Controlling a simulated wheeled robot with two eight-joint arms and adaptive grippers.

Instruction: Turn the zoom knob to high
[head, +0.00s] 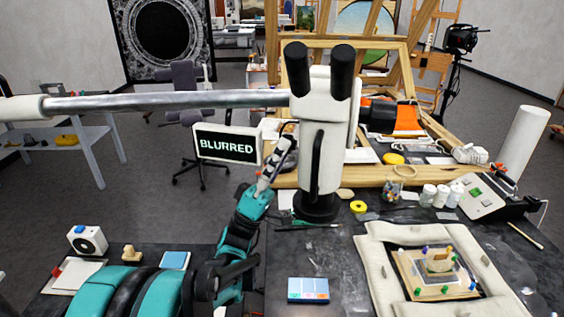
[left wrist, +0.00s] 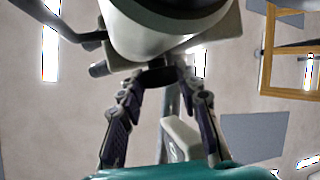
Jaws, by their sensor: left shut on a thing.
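The white microscope (head: 325,140) hangs on a boom arm, with two black eyepieces on top. A small screen (head: 227,146) at its left reads "BLURRED". My left gripper (head: 284,148) reaches up to the microscope's left side. In the left wrist view, my left gripper (left wrist: 157,84) is shut on a dark round knob (left wrist: 155,76) below the white microscope body (left wrist: 180,28), with a finger on each side. The fingers hide the knob in the head view. I cannot read a knob setting. My right gripper is not in view.
A padded frame (head: 375,262) around a small gilt fragment (head: 440,262) lies on the dark bench at right. A blue-and-white box (head: 308,290) sits in front. White jars (head: 442,195) and a control box (head: 482,196) stand at the right. The metal boom (head: 170,101) crosses at left.

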